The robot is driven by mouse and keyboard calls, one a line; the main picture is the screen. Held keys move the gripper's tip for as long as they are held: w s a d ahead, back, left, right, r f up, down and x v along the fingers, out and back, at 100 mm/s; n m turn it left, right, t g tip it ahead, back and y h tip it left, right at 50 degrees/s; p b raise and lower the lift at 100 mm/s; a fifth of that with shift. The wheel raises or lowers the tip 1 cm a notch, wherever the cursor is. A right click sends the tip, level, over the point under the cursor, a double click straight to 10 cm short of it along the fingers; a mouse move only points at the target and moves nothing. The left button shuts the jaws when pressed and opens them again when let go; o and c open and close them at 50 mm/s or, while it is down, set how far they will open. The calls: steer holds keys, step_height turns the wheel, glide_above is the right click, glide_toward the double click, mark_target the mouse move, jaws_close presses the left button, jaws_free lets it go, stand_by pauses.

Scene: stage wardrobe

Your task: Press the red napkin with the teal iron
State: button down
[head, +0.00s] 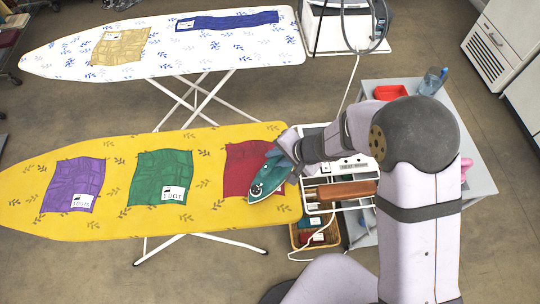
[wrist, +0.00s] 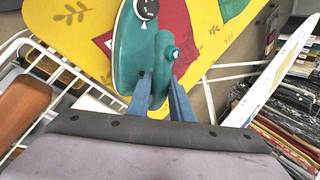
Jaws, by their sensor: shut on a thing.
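The red napkin (head: 240,167) lies on the right end of the yellow ironing board (head: 115,165), wrinkled. My gripper (head: 285,160) is shut on the handle of the teal iron (head: 268,180). The iron is at the napkin's right side and covers part of it; I cannot tell whether its plate touches the cloth. In the wrist view my gripper (wrist: 165,88) has its blue fingers on the iron's handle. The teal iron (wrist: 128,55) shows there with its dial, and the red napkin (wrist: 178,22) appears on both sides of it.
A green napkin (head: 161,178) and a purple napkin (head: 74,185) lie left on the same board. A white rack with a brown-topped rest (head: 346,191) stands beside its right end, above a basket (head: 315,235). A second, white board (head: 60,55) stands behind.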

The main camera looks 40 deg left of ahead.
steer(key=shift+w+a+r+p, duration=0.1)
steer(key=shift+w+a+p, duration=1.7)
steer(key=shift+p, duration=1.3)
steer(key=shift+a+f, duration=0.15)
steer(key=shift+f, duration=0.05)
steer(key=shift+s+a+b, duration=1.15)
steer(key=shift+s+a, duration=3.3)
steer(key=shift+s, duration=0.05)
steer(key=w+a+p, duration=0.4)
steer(key=p, duration=0.4)
steer(key=shift+w+d+b, duration=3.3)
steer(key=shift+w+d, duration=1.05)
steer(key=shift+d, duration=0.2)
step_height(320, 180, up, 8)
steer(key=p, duration=0.4)
steer(key=shift+r, duration=0.2)
steer(key=shift+w+d, duration=0.1)
steer(key=shift+w, duration=0.05)
